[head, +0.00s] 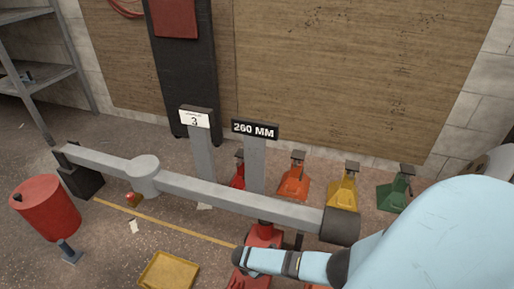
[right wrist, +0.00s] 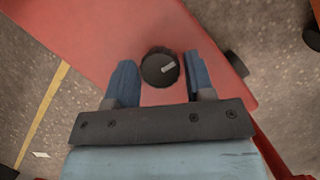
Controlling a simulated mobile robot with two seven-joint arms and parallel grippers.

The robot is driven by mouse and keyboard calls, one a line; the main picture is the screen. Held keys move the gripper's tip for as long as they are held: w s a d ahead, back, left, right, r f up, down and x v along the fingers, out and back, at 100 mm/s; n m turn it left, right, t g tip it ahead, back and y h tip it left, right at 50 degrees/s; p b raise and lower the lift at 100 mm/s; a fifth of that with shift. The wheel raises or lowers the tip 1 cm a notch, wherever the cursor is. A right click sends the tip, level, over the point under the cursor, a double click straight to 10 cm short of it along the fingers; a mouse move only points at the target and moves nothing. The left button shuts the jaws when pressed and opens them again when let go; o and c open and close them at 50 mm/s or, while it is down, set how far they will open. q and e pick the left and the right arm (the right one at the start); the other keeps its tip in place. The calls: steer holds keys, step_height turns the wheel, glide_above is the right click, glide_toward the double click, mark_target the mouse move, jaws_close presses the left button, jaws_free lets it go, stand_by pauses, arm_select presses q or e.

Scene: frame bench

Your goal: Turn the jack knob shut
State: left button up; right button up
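The jack knob (right wrist: 151,70) is a round black knob with a pale bar mark, on the red jack (right wrist: 150,28). The mark slants up to the right in the right wrist view. My right gripper (right wrist: 160,63) is open, with one blue finger on each side of the knob. Small gaps show between fingers and knob, so it is not gripped. In the head view the red jack (head: 264,238) stands under the grey beam, partly covered by my right arm. The knob and right fingertips are hidden there. My left gripper is not in view.
A long grey beam (head: 240,197) with a dark end block (head: 340,225) lies just above my right arm. Red, orange (head: 294,183), yellow (head: 342,192) and green (head: 394,195) jacks stand behind. A yellow tray (head: 168,273) and red drum (head: 47,210) are left. Signs stand behind the beam.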

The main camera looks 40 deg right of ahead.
steer(key=c, duration=0.5)
